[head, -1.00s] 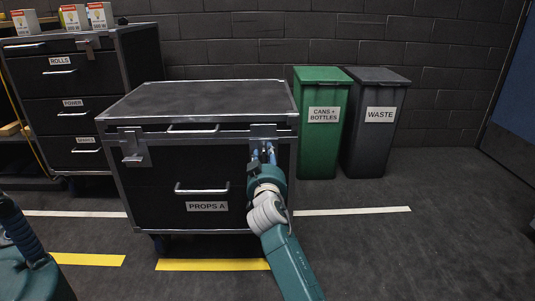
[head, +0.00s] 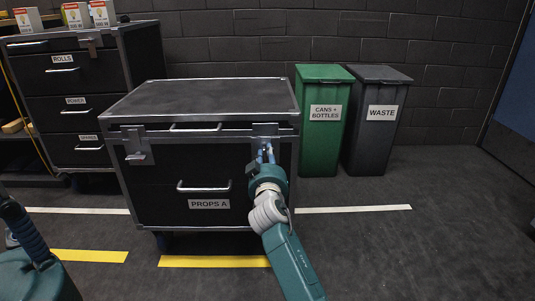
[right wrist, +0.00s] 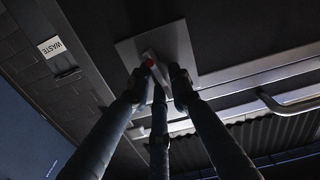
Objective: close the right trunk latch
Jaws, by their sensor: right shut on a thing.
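The trunk is a black case with grey metal edges (head: 198,99) and a PROPS A label, in the middle of the head view. Its right latch (head: 265,130) is a grey metal piece at the upper right of the front face; its lower part is hidden by my gripper. My right gripper (head: 266,154) is at this latch, shut on it. In the right wrist view the fingers (right wrist: 154,82) close around a narrow latch part in front of the grey latch plate (right wrist: 176,42), with a small red spot between them. The left latch (head: 138,146) hangs at the front's upper left. My left gripper is out of view.
A green bin (head: 323,145) and a dark waste bin (head: 374,145) stand right of the trunk against the wall. A black drawer cabinet (head: 72,110) stands behind left. The floor (head: 420,240) at the right is clear.

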